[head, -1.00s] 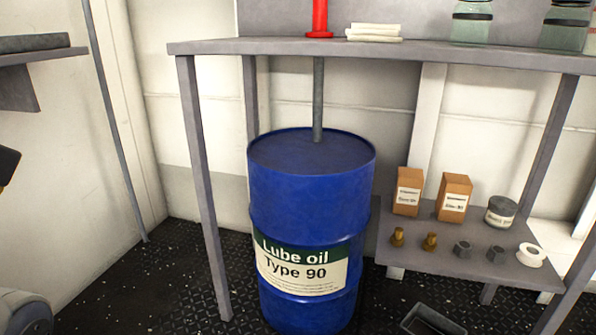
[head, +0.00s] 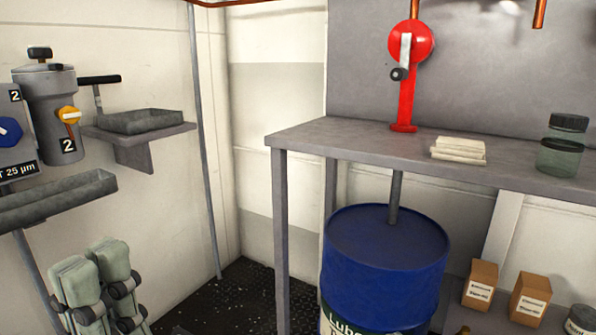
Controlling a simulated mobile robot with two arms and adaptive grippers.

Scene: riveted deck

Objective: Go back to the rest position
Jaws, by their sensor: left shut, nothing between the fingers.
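My left gripper (head: 91,264) shows at the lower left of the head view, with its pale grey-green fingers pointing up. The fingers are close together and shut, with nothing seen between them. It is in front of the left wall, below a grey tray, and apart from the bench and the drum. My right gripper is not in view.
A blue lube oil drum (head: 385,265) stands under the grey bench (head: 350,140), which holds a red hand pump (head: 408,85), folded cloths (head: 458,150) and a jar (head: 563,145). Filter housings (head: 50,105), a tray (head: 60,198) and a shelf (head: 138,130) line the left wall.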

